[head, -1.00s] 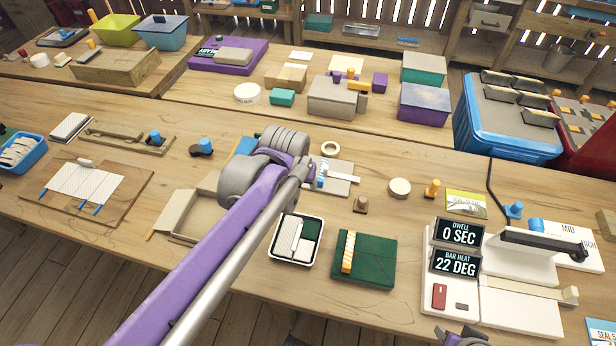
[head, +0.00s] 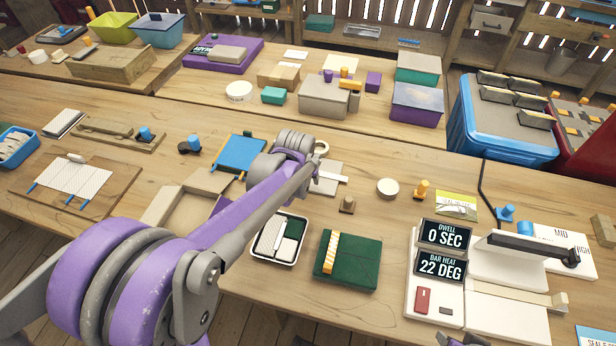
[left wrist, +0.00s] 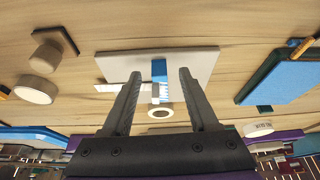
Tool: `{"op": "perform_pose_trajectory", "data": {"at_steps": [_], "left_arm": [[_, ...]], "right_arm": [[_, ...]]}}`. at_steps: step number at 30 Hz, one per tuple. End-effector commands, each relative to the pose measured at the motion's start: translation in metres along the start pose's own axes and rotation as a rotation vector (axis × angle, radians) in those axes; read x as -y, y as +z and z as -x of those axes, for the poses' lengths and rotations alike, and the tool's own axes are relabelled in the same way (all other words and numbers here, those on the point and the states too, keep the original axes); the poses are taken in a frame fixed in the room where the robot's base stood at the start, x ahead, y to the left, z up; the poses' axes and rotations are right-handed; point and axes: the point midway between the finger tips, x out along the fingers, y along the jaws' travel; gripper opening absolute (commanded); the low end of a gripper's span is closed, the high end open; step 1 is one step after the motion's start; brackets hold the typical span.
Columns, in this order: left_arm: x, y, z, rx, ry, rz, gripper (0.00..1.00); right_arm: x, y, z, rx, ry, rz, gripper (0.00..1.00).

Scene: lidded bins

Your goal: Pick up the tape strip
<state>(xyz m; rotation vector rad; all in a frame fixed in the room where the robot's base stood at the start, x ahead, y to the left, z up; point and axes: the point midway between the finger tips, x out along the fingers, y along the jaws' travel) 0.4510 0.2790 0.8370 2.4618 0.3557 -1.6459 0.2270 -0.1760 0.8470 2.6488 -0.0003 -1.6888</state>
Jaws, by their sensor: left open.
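A grey plate (head: 336,167) lies on the near bench, partly behind my left arm in the head view; it also shows in the left wrist view (left wrist: 204,62). A white strip (head: 334,178) sticks out past its edge. In the left wrist view a blue strip with a white patterned end (left wrist: 159,68) crosses the plate, and the white strip (left wrist: 107,87) shows at left. I cannot tell which is the tape strip. My left gripper (left wrist: 160,75) is open, its fingers either side of the blue strip, apart from it. My right gripper (head: 451,341) barely shows at the bottom edge.
A white ring (left wrist: 160,112) lies close to the plate. A tray (head: 280,238) is below my left arm. The sealing machine (head: 435,290) stands at right.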

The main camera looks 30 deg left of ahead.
Motion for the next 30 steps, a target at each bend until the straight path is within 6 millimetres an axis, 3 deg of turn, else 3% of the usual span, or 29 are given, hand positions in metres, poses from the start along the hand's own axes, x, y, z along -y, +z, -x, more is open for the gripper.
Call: {"op": "perform_pose_trajectory", "data": {"at_steps": [9, 19, 30], "left_arm": [[-0.0002, 0.0000, -0.0056, 0.000, 0.000, 0.000, 0.58], [-0.0002, 0.0000, -0.0054, 0.000, 0.000, 0.000, 0.00], [0.0015, -0.0007, -0.0040, 0.000, 0.000, 0.000, 0.00]], "right_arm": [[0.0000, 0.0003, -0.0005, 0.000, 0.000, 0.000, 0.43], [0.0000, 0.0003, -0.0006, 0.000, 0.000, 0.000, 0.43], [0.0000, 0.0002, -0.0004, 0.000, 0.000, 0.000, 0.43]]}}
